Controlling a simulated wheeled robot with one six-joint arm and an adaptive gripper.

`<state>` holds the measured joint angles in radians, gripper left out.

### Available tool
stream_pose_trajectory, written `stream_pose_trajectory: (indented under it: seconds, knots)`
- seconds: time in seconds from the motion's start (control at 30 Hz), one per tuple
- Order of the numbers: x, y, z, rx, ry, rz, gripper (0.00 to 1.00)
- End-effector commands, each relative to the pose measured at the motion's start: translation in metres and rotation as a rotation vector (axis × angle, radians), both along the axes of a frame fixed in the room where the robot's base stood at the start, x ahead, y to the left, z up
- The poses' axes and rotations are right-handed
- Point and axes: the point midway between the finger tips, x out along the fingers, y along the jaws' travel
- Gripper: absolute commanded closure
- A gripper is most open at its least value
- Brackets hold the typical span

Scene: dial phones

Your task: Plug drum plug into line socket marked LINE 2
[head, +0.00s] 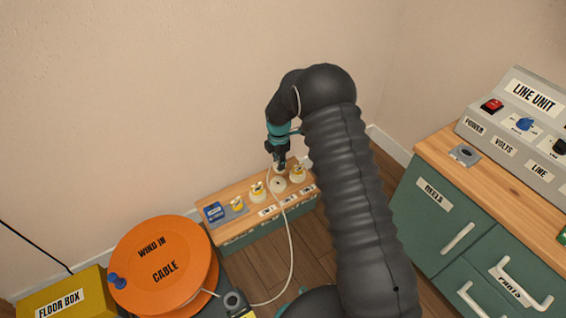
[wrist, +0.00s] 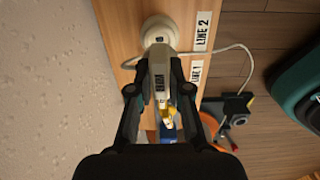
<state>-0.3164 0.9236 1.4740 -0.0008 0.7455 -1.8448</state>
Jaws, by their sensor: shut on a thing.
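My gripper (head: 279,166) points down over the wooden socket bench by the wall. In the wrist view my gripper (wrist: 161,88) is shut on the pale drum plug (wrist: 159,75), whose front end lies at the edge of a round white socket (wrist: 158,32) beside the LINE 2 label (wrist: 203,31). The head view shows this socket (head: 277,184) just below the gripper. I cannot tell whether the plug touches or enters it. A pale cable (head: 291,250) runs from the bench down toward the orange drum (head: 158,255).
A blue item (head: 214,212) lies at the bench's left end. A green cabinet (head: 450,225) with the LINE UNIT (head: 530,110) stands at right. A yellow floor box (head: 65,295) is at lower left.

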Motion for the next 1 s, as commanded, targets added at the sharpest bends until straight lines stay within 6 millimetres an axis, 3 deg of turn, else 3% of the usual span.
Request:
stream_pose_trajectory:
  seconds: [0.53, 1.0]
  knots:
    - [-0.001, 0.003, -0.044, 0.001, -0.001, 0.005, 1.0]
    - [-0.001, 0.002, -0.049, 0.0, 0.0, 0.003, 1.0]
